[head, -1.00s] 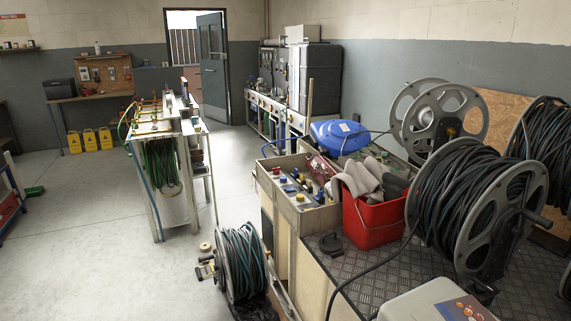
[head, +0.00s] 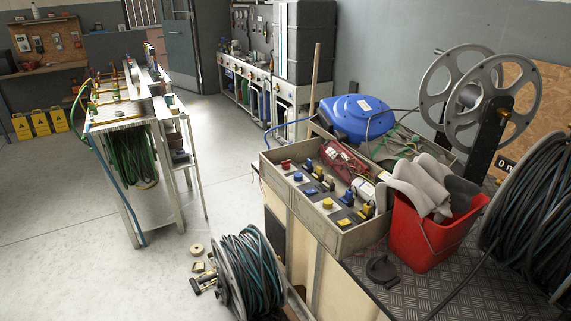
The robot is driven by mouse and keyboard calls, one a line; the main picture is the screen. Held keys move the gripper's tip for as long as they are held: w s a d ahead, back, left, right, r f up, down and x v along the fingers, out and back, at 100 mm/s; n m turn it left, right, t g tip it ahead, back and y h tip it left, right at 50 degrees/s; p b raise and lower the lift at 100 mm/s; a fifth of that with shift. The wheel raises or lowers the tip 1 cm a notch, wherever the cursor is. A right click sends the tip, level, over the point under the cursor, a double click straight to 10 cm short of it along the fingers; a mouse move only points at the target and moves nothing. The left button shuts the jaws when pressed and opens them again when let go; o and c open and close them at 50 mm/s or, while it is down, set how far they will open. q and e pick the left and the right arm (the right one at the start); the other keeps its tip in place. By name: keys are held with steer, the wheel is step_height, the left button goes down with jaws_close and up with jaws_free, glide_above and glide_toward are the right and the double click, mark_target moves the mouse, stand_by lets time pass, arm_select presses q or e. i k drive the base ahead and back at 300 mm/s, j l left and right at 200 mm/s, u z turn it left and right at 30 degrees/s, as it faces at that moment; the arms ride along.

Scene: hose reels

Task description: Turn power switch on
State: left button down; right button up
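I cannot single out a power switch for sure. A grey tray (head: 333,237) in the middle of the head view holds red, blue and yellow knobs or plugs along its front. A small black plate with white letters (head: 505,163), partly cut off by a cable reel, seems to begin with "On". It is on the right, below a grey metal reel (head: 489,95). No switch lever is clear beside it. Neither of my grippers is in view.
A red bucket with grey gloves (head: 428,235) stands on the metal-plated bench. A large black cable reel (head: 540,225) fills the right edge. A smaller cable reel (head: 246,280) stands low in front.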

mark_target(286, 165)
steer(key=i+j, duration=0.3)
steer(key=i+j+z, duration=0.1)
steer(key=i+j, duration=0.15)
steer(key=j, duration=0.2)
steer(key=i+j+z, duration=0.1)
steer(key=i+j, duration=0.2)
steer(key=j, duration=0.1)
